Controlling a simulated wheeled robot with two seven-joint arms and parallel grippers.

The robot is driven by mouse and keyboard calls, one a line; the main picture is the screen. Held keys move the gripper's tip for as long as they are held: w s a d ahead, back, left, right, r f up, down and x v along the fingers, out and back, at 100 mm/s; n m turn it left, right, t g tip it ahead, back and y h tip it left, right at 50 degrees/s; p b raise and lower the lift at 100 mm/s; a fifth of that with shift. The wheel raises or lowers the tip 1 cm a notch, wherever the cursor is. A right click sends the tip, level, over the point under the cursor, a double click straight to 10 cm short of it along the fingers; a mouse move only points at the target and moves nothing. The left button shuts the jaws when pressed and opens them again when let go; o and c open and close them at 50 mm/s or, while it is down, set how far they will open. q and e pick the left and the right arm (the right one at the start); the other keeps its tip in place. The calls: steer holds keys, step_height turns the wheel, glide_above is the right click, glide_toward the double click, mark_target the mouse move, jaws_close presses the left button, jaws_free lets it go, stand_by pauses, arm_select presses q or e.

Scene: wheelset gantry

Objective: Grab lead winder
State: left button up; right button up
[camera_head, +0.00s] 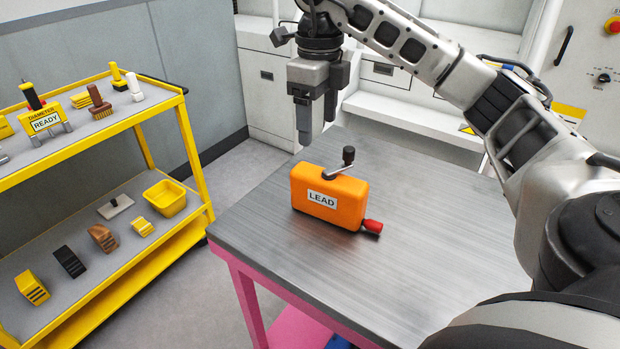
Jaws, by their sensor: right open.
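The lead winder (322,204) is an orange box with a white LEAD label, standing upright on the metal table top. A crank with a black knob (348,155) sits on its top, and a red plug (372,226) sticks out at its lower right. My right gripper (315,130) hangs above and slightly behind the winder, pointing down. It is open and empty, apart from the winder. My left gripper is not in view.
The winder stands on a grey table (440,240) with pink legs; its top is otherwise clear. A yellow two-shelf cart (195,160) at the left holds brushes, blocks, a yellow bin (165,198) and a READY sign (46,121). White cabinets (265,85) stand behind.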

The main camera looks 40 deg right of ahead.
steer(key=b, duration=0.2)
glide_above(319, 172)
step_height(319, 172, down, 4)
steer(key=shift+a+f, duration=0.1)
step_height(319, 172, down, 5)
steer(key=shift+f+b, duration=0.2)
steer(key=shift+b, duration=0.35)
steer(key=f, duration=0.5)
steer(key=shift+s+f, duration=0.1)
steer(key=shift+s, duration=0.1)
steer(key=shift+f, duration=0.25)
steer(key=c, duration=1.2)
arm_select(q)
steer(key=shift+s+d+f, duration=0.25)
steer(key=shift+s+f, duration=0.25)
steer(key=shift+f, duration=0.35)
arm_select(e)
steer(key=shift+c, duration=0.6)
steer(key=shift+r, duration=0.15)
